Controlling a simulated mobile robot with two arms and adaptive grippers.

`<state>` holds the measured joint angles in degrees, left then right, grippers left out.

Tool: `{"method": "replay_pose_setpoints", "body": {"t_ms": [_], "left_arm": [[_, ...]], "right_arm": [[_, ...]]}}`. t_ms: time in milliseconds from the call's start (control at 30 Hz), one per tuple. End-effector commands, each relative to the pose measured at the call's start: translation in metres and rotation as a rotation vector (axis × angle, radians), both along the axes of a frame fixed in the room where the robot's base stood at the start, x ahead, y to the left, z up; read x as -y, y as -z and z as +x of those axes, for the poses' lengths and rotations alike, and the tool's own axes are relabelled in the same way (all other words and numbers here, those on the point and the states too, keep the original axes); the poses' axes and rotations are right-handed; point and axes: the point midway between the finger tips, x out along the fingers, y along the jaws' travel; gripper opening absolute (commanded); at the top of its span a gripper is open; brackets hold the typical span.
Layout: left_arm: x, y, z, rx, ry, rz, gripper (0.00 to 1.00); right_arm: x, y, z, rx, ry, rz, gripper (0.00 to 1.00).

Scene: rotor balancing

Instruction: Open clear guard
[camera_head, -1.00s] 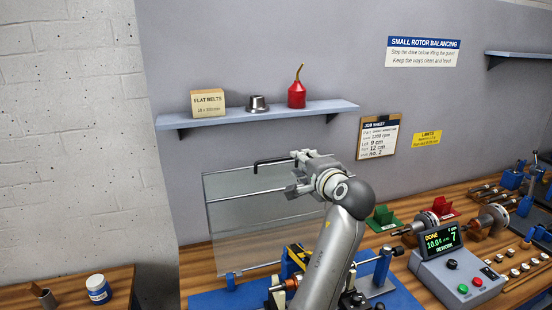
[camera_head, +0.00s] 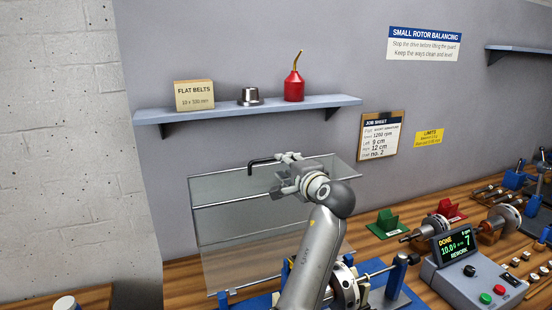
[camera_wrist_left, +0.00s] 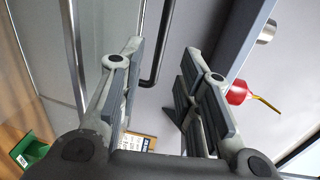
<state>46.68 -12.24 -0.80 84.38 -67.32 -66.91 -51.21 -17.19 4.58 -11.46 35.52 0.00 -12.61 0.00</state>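The clear guard (camera_head: 225,240) is a see-through panel with metal rods. It stands raised and steep behind the blue-based balancing machine (camera_head: 262,302). Its black bar handle (camera_head: 262,162) is at the top edge. My left gripper (camera_head: 284,166) is at this handle, and my arm hides part of the guard and machine. In the left wrist view the two fingers (camera_wrist_left: 160,75) are apart, with the black handle (camera_wrist_left: 157,45) showing in the gap beyond them. Contact cannot be told. The rotor (camera_head: 345,285) sits partly hidden behind my arm. My right gripper is not in view.
A wall shelf (camera_head: 250,108) above the guard holds a flat belts box (camera_head: 194,95), a metal cup (camera_head: 249,97) and a red oil can (camera_head: 294,86). A control box (camera_head: 470,270) reading "DONE" and "REWORK" and a green stand (camera_head: 387,223) are at the right.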

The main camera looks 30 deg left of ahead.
Motion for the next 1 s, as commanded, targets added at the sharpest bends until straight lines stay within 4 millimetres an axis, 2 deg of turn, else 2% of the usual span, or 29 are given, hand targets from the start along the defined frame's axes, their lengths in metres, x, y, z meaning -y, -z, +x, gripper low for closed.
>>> {"method": "replay_pose_setpoints", "body": {"t_ms": [100,400,867,1000], "left_arm": [[-0.02,-0.002,0.016,-0.004,-0.005,0.002,0.32],[-0.05,0.006,0.044,-0.002,-0.003,0.001,0.32],[-0.058,0.009,0.051,0.001,-0.001,-0.001,0.32],[-0.058,0.009,0.051,0.001,-0.001,-0.001,0.16]], "right_arm": [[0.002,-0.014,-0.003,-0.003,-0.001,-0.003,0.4],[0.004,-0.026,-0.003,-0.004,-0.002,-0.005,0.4],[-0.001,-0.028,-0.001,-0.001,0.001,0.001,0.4],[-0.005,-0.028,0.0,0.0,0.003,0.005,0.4]]}}
